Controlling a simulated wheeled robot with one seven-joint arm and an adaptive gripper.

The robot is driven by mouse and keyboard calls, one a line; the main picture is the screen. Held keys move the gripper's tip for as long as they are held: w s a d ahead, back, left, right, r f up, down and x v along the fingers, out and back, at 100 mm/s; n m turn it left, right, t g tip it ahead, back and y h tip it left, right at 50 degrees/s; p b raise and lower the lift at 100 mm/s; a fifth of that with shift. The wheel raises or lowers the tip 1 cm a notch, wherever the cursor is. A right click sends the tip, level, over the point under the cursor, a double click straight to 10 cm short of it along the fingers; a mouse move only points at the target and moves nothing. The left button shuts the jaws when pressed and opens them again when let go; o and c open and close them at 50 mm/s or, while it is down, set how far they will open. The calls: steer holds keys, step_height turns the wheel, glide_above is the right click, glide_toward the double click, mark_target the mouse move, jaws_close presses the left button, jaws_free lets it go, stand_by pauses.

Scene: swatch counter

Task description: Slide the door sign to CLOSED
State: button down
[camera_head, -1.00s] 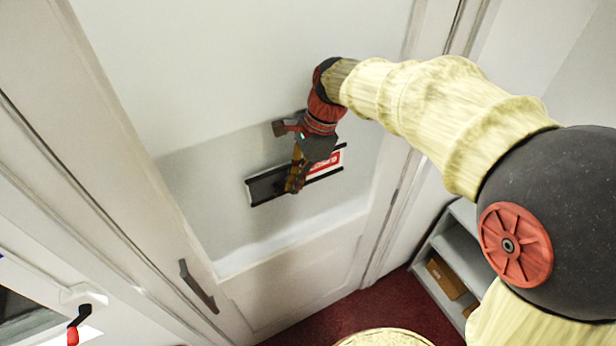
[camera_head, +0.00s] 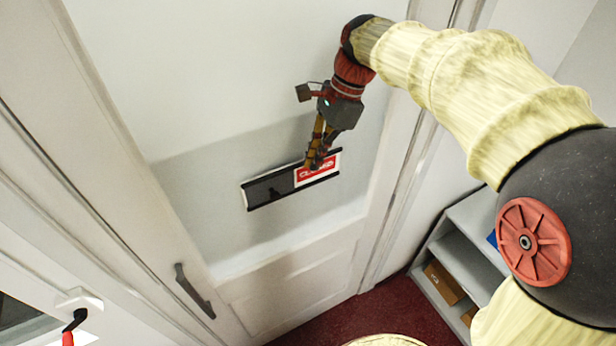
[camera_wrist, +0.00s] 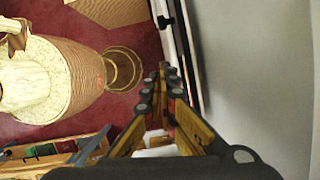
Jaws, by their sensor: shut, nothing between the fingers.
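The door sign is a long black-framed holder (camera_head: 268,189) fixed slightly tilted on the pale door. Its left half shows a dark panel, and a red panel with white lettering and a white border (camera_head: 318,171) fills its right end. The lettering seems to read CLOSED but is small and partly covered. My gripper (camera_head: 312,167) is shut and empty, with its fingertips in front of the upper left part of the red panel. Whether they touch it I cannot tell. In the wrist view the shut fingers (camera_wrist: 165,75) are beside the sign's edge (camera_wrist: 185,50).
The door (camera_head: 220,90) has a dark handle (camera_head: 195,290) at its lower left. A grey shelf unit (camera_head: 465,260) with a cardboard box (camera_head: 444,281) stands at the right. The red floor (camera_head: 335,318) shows below. The door around the sign is bare.

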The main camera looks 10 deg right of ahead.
steer(key=v, duration=0.2)
steer(key=shift+d+r, duration=0.3)
steer(key=shift+r, duration=0.05)
